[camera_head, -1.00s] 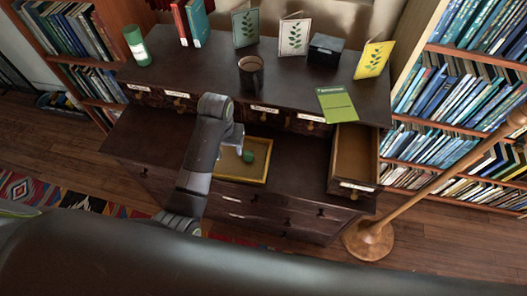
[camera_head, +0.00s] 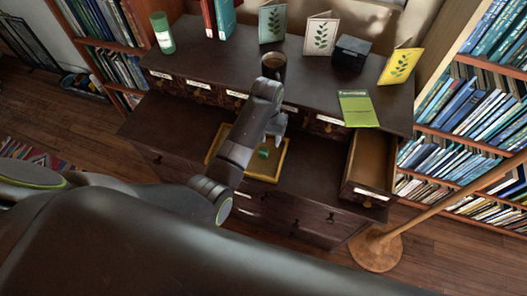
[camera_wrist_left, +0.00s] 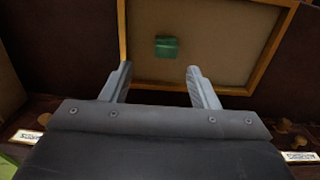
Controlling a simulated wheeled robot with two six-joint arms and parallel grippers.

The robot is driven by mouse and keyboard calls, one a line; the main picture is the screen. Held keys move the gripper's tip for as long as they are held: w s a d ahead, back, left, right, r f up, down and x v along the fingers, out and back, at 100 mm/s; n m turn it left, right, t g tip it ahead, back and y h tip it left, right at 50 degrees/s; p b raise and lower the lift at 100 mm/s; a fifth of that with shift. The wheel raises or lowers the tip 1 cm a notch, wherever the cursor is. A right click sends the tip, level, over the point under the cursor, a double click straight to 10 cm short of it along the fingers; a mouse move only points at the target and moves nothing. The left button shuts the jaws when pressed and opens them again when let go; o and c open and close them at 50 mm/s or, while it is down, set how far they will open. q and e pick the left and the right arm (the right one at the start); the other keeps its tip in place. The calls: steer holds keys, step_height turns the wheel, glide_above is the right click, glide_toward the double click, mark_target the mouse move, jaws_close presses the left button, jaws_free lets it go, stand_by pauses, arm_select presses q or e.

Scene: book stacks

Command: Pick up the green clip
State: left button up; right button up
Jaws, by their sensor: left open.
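The green clip (camera_head: 263,153) lies in a shallow yellow-rimmed tray (camera_head: 281,160) on the lower ledge of the dark cabinet. It also shows as a small green block in the left wrist view (camera_wrist_left: 166,47), on the tray's tan floor. My left gripper (camera_head: 278,128) is above the tray, beside the clip in the head view. In the left wrist view its two fingers (camera_wrist_left: 158,75) are apart with nothing between them, and the clip is beyond the fingertips, apart from them. My right gripper is not in view.
An open drawer (camera_head: 372,160) sticks out right of the tray. On the cabinet top stand a dark mug (camera_head: 274,66), a green-labelled jar (camera_head: 162,33), a black box (camera_head: 351,52), several cards and a green leaflet (camera_head: 357,108). A wooden lamp stand (camera_head: 376,248) is at right.

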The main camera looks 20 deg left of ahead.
mark_target(263, 150)
arm_select(q)
step_height(263, 150, down, 2)
steer(key=shift+f, duration=0.2)
steer(key=f, duration=0.2)
steer(key=a+f, duration=0.1)
steer(key=f, duration=0.1)
steer(key=shift+s+p, duration=0.25)
steer(key=shift+p, duration=0.05)
steer(key=shift+d+f, duration=0.1)
steer(key=shift+f, duration=0.5)
steer(key=shift+c, duration=0.2)
steer(key=c, duration=1)
steer(key=shift+r, duration=0.1)
